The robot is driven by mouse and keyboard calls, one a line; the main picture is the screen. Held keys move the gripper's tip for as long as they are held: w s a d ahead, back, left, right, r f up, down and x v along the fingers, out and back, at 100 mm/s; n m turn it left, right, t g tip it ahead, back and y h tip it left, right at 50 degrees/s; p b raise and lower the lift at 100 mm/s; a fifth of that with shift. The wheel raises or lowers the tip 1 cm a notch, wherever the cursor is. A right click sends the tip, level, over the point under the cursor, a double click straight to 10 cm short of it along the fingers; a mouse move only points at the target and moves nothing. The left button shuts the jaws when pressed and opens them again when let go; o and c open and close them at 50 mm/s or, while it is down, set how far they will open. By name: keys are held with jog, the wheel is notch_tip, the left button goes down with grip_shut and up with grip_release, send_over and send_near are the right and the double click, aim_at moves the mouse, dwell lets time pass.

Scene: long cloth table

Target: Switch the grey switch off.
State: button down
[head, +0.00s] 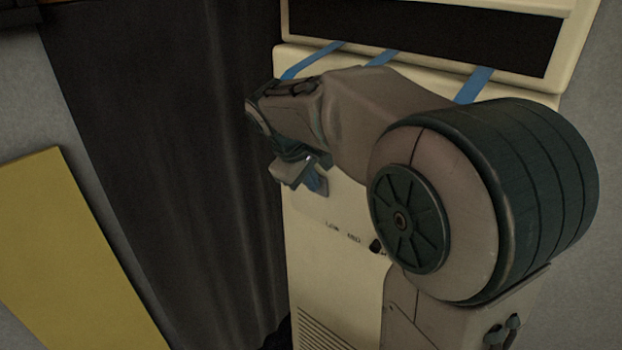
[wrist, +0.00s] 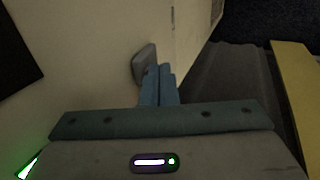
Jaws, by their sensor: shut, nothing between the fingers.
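The grey switch (wrist: 145,62) shows in the wrist view as a small rounded grey piece on the cream front of a tall unit. My gripper (wrist: 160,72) is shut and empty, its blue fingers together. The fingertips are right beside the switch and overlap its lower right edge in the picture; I cannot tell whether they touch. In the head view my gripper (head: 316,182) is at the front of the unit, pointing down toward it. The switch cannot be made out clearly there, and its on or off position cannot be read.
The cream unit (head: 330,275) has a dark opening (head: 420,35), blue strips (head: 473,86) and a small black knob (head: 376,245) below my gripper. A dark curtain (head: 190,150) hangs at its left. A yellow panel (head: 75,255) is farther left. My arm covers much of the unit.

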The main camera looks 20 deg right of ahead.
jog(key=shift+w+d+r, duration=0.25)
jog(key=shift+d, duration=0.15)
jog(key=shift+r+p, duration=0.75)
jog(key=shift+r, duration=0.05)
jog(key=b+v, duration=0.2)
jog(key=v, duration=1)
